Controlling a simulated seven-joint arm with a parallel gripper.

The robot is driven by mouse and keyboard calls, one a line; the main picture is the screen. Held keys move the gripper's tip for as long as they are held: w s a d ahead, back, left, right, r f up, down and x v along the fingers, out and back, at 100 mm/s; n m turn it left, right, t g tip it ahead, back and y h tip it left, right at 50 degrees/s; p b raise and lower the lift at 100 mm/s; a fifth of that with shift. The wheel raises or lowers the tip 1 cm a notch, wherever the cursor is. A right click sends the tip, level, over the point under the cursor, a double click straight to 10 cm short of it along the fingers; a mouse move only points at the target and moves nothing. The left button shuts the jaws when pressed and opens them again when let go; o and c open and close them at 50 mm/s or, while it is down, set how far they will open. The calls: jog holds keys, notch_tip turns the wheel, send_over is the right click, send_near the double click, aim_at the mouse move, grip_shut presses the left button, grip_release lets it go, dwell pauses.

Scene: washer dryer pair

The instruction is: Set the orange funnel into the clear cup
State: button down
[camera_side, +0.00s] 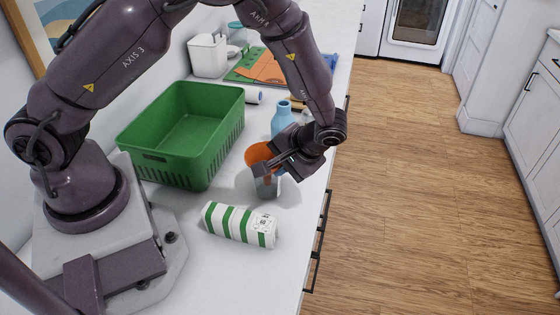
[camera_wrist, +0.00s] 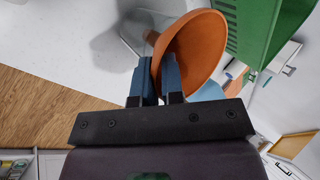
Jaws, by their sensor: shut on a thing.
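The orange funnel (camera_side: 258,154) is in my gripper (camera_side: 272,166), just at the clear cup (camera_side: 267,186) on the white counter. My gripper is shut on the funnel, and in the wrist view the fingers (camera_wrist: 154,88) pinch it near its lower rim. The funnel (camera_wrist: 195,48) looks tilted, its wide mouth facing right in the wrist view. Its narrow end points toward the clear cup (camera_wrist: 138,32). The spout overlaps the cup in both views; I cannot tell how deep it sits. The gripper hides part of the funnel in the side view.
A green basket (camera_side: 185,135) stands left of the cup. A green-and-white striped roll (camera_side: 240,224) lies in front. A blue bottle (camera_side: 282,118) stands close behind the gripper. The counter's right edge drops to the wooden floor.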

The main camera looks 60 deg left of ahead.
jog(key=shift+f, duration=0.3)
jog(key=c, duration=1.2)
grip_release()
jog(key=shift+s+f, duration=0.1)
jog(key=shift+o, duration=0.2)
jog(key=v, duration=1.3)
jog(key=s+a+r+m+t+h, duration=0.2)
jog(key=s+a+r+t+h, duration=0.1)
jog(key=s+r, duration=0.5)
jog(key=s+a+r+m+t+h, duration=0.2)
jog(key=s+a+r+t+h, duration=0.1)
jog(key=s+r, duration=0.6)
jog(key=a+t, duration=0.1)
jog(key=t, duration=0.1)
jog(key=shift+s+a+r+t+h, duration=0.2)
jog(key=shift+a+r+t+h, duration=0.1)
jog(key=shift+a, duration=0.1)
